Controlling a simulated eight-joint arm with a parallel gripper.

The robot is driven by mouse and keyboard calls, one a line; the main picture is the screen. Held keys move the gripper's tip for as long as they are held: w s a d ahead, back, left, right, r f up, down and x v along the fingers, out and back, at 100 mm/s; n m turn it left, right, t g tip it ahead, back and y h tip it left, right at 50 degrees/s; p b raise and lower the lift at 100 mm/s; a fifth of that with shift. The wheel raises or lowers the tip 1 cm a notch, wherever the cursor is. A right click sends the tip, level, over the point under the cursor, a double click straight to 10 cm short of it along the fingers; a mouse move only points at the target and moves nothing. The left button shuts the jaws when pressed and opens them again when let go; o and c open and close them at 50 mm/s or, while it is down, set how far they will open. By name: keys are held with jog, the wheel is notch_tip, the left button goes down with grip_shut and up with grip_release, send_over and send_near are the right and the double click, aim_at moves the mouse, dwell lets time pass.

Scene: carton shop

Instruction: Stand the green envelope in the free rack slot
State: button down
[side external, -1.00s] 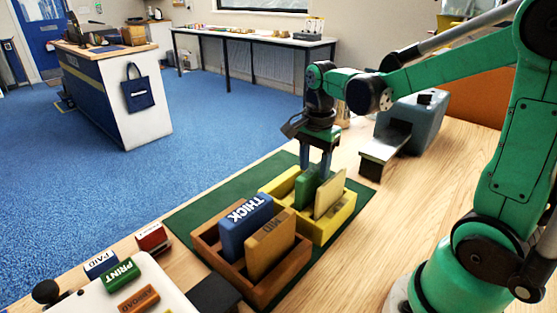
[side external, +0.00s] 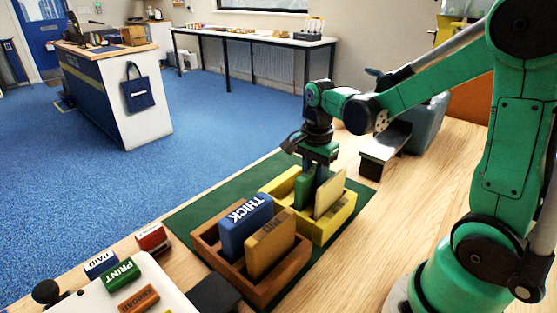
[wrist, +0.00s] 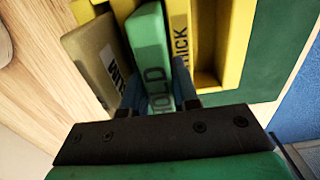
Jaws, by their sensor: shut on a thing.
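The green envelope (side external: 303,190) stands in the yellow rack (side external: 318,232) on the green mat. In the wrist view, the green envelope (wrist: 150,50) reads "HOLD" and lies between my fingers. My gripper (side external: 311,188) is low over the yellow rack and shut on the green envelope; in the wrist view my gripper (wrist: 160,95) shows a finger on either side of it. A tan envelope (side external: 330,193) stands beside it, also in the wrist view (wrist: 95,55). The wooden rack (side external: 279,289) in front holds a blue "THICK" envelope (side external: 244,227) and an orange-tan envelope (side external: 270,246).
Left of the racks are several stamp blocks, including a green "PRINT" block (side external: 119,274) and a red one (side external: 151,238). A grey machine (side external: 424,124) stands behind on the right. The wooden table (side external: 365,240) is clear right of the mat.

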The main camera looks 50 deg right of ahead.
jog(key=shift+r, duration=0.1)
jog(key=shift+r, duration=2.3)
jog(key=shift+r, duration=0.1)
jog(key=shift+r, duration=0.25)
notch_tip(320, 180, up, 7)
jog(key=w+a, duration=0.3)
jog(key=a, duration=0.5)
jog(key=w+a, duration=0.4)
jog(key=a, duration=0.4)
notch_tip(320, 180, down, 7)
jog(key=shift+f, duration=0.35)
